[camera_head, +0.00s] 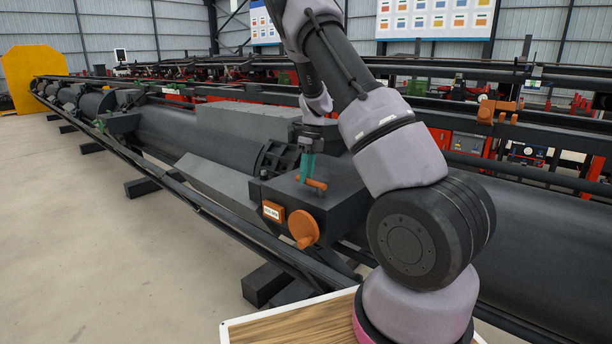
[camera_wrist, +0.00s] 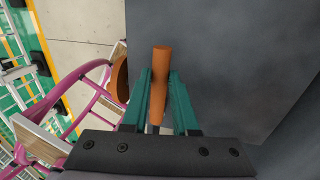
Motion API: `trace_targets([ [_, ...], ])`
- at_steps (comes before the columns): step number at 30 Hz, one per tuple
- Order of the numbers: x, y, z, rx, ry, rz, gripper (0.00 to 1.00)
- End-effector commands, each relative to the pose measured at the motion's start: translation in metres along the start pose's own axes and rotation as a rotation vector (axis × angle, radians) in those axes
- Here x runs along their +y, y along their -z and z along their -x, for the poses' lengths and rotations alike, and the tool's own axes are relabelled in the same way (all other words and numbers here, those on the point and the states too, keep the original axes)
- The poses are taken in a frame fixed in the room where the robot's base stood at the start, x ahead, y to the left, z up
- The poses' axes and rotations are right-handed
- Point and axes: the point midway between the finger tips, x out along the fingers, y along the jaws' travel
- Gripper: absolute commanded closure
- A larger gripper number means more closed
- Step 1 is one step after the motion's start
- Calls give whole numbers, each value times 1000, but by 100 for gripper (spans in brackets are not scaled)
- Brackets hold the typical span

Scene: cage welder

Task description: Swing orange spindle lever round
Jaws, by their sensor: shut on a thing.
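The orange spindle lever (camera_head: 313,183) is a short rounded bar on top of the dark grey machine box (camera_head: 342,205). My gripper (camera_head: 307,176) reaches down onto it from above, with green fingers. In the wrist view the lever (camera_wrist: 162,62) runs lengthwise between the two green fingers of my gripper (camera_wrist: 160,95), and its far end sticks out past the fingertips. The gripper is shut on the lever. The near part of the lever and its pivot are hidden by the gripper.
An orange handwheel (camera_head: 304,228) and an orange label plate (camera_head: 273,211) are on the box's front. A dark rail (camera_head: 235,233) runs along the machine. The pale floor (camera_head: 75,225) at left is clear. A wooden-topped surface (camera_head: 290,326) is at the bottom.

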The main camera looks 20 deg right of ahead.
Motion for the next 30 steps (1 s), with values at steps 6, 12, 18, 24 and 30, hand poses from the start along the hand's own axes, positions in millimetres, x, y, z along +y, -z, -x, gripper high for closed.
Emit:
trace_targets([
  [6, -1, 0, 1, -3, 3, -2, 100],
  [12, -1, 0, 1, -2, 2, -1, 43],
  [18, -1, 0, 0, -1, 1, -1, 43],
  [24, -1, -1, 14, -4, 2, 1, 43],
  [30, -1, 0, 54, -5, 3, 1, 43],
])
